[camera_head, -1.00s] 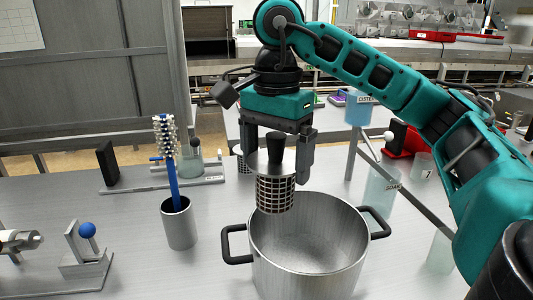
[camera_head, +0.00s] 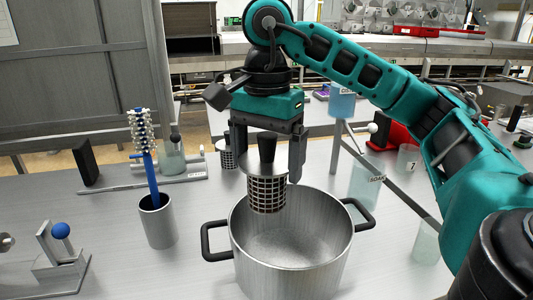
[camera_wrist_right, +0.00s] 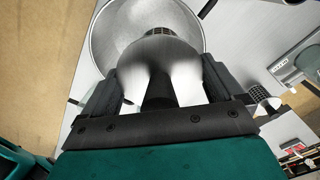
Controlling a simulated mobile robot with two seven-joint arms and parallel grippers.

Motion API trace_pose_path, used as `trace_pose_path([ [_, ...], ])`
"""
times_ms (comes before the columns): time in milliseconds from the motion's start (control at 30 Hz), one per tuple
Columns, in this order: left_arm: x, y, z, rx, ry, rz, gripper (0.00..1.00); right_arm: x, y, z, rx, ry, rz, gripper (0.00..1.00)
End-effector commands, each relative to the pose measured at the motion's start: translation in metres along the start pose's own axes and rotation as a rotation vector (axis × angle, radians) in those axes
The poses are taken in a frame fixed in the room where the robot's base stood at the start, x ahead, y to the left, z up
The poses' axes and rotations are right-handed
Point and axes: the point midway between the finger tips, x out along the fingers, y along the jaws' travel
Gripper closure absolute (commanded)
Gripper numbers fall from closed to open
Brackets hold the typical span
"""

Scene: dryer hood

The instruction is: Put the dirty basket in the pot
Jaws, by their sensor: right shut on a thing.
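The basket (camera_head: 267,193) is a metal mesh cylinder with a flat lid and a black knob. My right gripper (camera_head: 268,150) is shut on its knob and holds it upright. The basket hangs at the pot's rear rim, its lower end overlapping the opening in the head view; whether it is below the rim is hard to tell. The pot (camera_head: 290,265) is a large steel vessel with two black handles. In the right wrist view the basket's lid (camera_wrist_right: 165,60) lies between the fingers, with the pot (camera_wrist_right: 105,25) beyond it. My left gripper is not clearly in view.
A steel cup (camera_head: 157,226) with a blue-handled brush (camera_head: 143,140) stands left of the pot. Another mesh basket (camera_head: 226,156) stands behind. A clear beaker marked SOAK (camera_head: 366,183) stands at the right, near a rail. A blue-ball fixture (camera_head: 61,231) is at the left front.

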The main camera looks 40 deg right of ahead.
Motion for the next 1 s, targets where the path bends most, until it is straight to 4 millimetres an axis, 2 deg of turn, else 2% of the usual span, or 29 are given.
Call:
trace_pose_path([
  [33,0.006,0.0,0.008,0.001,0.0,0.0,0.6,0.011,0.0,0.0,0.0,0.0,0.0,0.41],
  [600,0.033,0.003,0.05,-0.001,-0.011,0.004,0.6,0.068,0.0,0.0,-0.001,0.0,-0.001,0.41],
  [733,0.038,0.008,0.054,-0.005,-0.012,0.017,0.6,0.081,0.0,0.0,-0.001,0.0,-0.001,0.41],
  [1000,0.048,0.016,0.048,-0.013,0.006,0.038,0.6,0.103,0.0,0.0,0.0,0.0,-0.002,0.41],
])
